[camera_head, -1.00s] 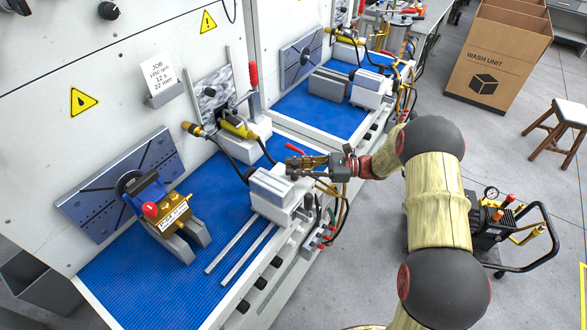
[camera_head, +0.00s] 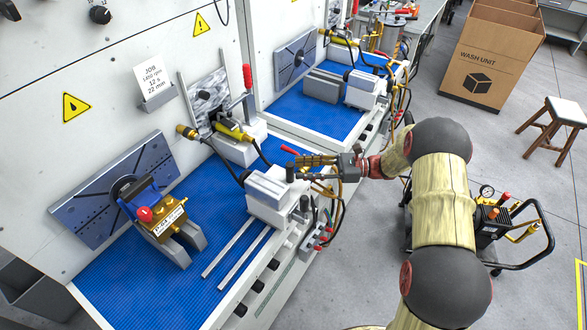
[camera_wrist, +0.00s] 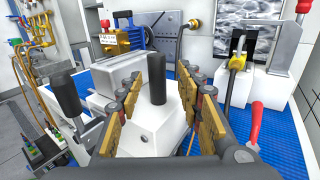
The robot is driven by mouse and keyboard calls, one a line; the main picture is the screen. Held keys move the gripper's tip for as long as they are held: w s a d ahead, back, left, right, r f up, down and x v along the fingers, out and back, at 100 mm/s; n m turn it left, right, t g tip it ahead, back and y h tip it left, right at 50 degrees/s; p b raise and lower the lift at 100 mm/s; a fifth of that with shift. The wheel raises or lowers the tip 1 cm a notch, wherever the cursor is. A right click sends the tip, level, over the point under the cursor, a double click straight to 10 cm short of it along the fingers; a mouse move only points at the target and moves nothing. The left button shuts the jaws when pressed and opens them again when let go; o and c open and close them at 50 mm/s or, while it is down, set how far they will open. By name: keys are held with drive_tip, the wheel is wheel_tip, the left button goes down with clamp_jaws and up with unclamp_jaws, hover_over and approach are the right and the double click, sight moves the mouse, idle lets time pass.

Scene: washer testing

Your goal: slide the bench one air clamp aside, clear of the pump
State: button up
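The bench one air clamp (camera_head: 268,190) is a grey-white block at the right edge of the near blue bench, by two pale rails. Its white body (camera_wrist: 155,125) and upright black handle (camera_wrist: 157,78) fill the middle of the wrist view. The brass pump (camera_head: 165,217) with a red knob sits on a grey stand to the left, apart from the clamp; it also shows in the wrist view (camera_wrist: 122,42). My gripper (camera_head: 298,168) is at the clamp's upper right. Its gold-padded fingers are apart, with the black handle between them in the wrist view; contact is unclear.
A yellow-nosed fixture with a red lever (camera_head: 236,138) stands behind the clamp. Hoses (camera_head: 333,190) hang at the bench's front edge. A second black handle (camera_wrist: 65,95) stands left in the wrist view. A second bench (camera_head: 315,110) lies beyond.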

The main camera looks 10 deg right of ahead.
drive_tip(key=d, duration=0.7)
drive_tip(key=shift+s+d, duration=0.35)
drive_tip(key=shift+s, duration=0.1)
